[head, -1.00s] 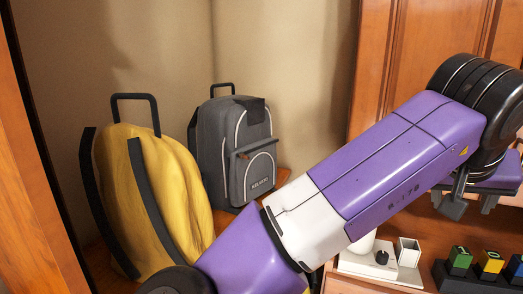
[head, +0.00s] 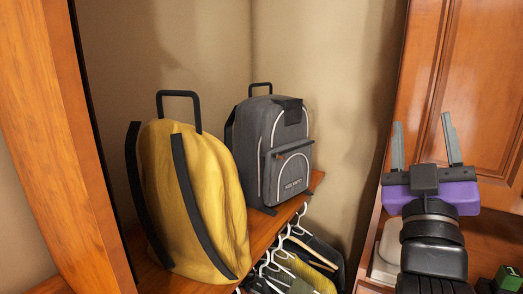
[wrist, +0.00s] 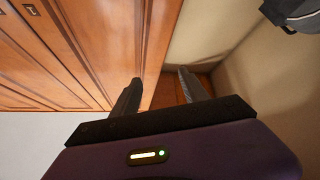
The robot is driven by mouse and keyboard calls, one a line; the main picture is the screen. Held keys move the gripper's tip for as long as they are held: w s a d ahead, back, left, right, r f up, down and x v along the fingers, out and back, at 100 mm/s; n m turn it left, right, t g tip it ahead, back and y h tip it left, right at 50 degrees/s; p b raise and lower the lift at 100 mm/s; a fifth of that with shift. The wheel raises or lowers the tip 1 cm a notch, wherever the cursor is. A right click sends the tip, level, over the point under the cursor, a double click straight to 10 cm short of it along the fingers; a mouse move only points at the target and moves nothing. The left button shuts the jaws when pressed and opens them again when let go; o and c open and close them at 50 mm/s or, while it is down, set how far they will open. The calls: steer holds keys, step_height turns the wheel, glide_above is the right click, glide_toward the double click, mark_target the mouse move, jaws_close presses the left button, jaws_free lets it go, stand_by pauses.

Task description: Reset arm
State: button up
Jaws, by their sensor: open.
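My gripper (head: 427,148) is at the right of the head view, in front of an orange-brown wooden cabinet. Its two grey fingers point up and stand apart, with nothing between them. My arm shows only as a black wrist and purple gripper body. In the wrist view my gripper (wrist: 157,90) is open and empty, its fingers towards the cabinet edge and the closet corner.
A yellow backpack (head: 190,195) and a grey backpack (head: 278,150) stand on a wooden shelf (head: 262,231) at the left. Clothes on white hangers (head: 288,262) hang below. The wooden cabinet (head: 465,85) is behind my gripper. A white object (head: 386,262) is partly hidden by my wrist.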

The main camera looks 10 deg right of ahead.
steer(key=s+a+f+n+t+y, duration=0.1)
steer(key=s+a+f+n+y, duration=0.25)
steer(key=a+f+y, duration=0.5)
steer(key=s+a+f+n+t+y, duration=0.1)
steer(key=s+a+f+n+y, duration=0.4)
steer(key=f, duration=0.6)
steer(key=s+a+f+m+g, duration=0.1)
steer(key=s+f+m+g, duration=0.5)
steer(key=s+f, duration=1.4)
steer(key=s+g, duration=0.2)
steer(key=s, duration=0.1)
steer(key=shift+s+a+f+m, duration=0.2)
steer(key=shift+f+m, duration=0.05)
steer(key=shift+m, duration=0.1)
